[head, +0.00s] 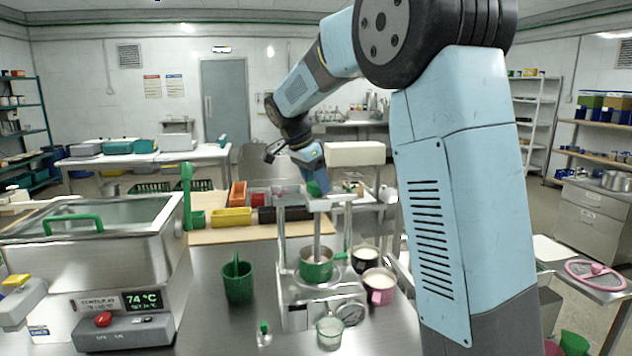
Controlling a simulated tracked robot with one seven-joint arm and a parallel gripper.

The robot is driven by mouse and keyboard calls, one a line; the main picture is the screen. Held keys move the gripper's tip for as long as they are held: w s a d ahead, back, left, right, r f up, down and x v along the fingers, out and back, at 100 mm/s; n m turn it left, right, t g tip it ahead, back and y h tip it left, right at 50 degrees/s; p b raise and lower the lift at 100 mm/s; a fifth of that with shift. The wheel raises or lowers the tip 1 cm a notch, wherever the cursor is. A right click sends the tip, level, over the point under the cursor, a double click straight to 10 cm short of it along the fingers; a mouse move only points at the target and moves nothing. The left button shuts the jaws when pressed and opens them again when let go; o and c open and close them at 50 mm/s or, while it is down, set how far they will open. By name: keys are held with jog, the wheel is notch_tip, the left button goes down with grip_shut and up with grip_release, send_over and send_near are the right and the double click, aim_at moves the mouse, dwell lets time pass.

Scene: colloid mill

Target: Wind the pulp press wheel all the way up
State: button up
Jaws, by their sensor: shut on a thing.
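The pulp press (322,292) stands on the steel bench in the middle of the head view. It has two posts, a top crossbar, an upright screw (317,232) and a green-sided pot (317,266) at the screw's lower end. My gripper (316,183) is above the crossbar, shut on a small green grip (315,189) at the top of the press, which appears to belong to its wheel. The wheel's rim and the fingertips are too small and too covered to make out clearly.
A steel bath (90,240) with a display reading 74 °C stands left. A pink wheel (595,273) lies on the right-hand bench.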

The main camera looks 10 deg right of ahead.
jog(key=n+t, duration=0.1)
jog(key=n, duration=0.2)
jog(key=shift+s+n+y, duration=0.1)
jog(key=shift+n+y, duration=0.3)
jog(key=n+t+y, duration=0.1)
jog(key=n, duration=0.2)
jog(key=shift+d+n, duration=0.15)
jog(key=shift+n, duration=0.25)
jog(key=n+y, duration=0.1)
jog(key=n, duration=0.2)
jog(key=n+t+y, duration=0.1)
jog(key=n, duration=0.3)
jog(key=shift+d+y, duration=0.2)
jog(key=shift+y, duration=0.2)
jog(key=n+y, duration=0.1)
jog(key=n, duration=0.2)
jog(key=shift+d+n, duration=0.1)
jog(key=shift+n, duration=0.3)
jog(key=n+g+y, duration=0.1)
jog(key=n, duration=0.2)
jog(key=shift+d+n+y, duration=0.1)
jog(key=shift+n+y, duration=0.2)
jog(key=n+g+y, duration=0.1)
jog(key=n, duration=0.2)
jog(key=shift+n+g, duration=0.7)
jog(key=shift+n, duration=1.2)
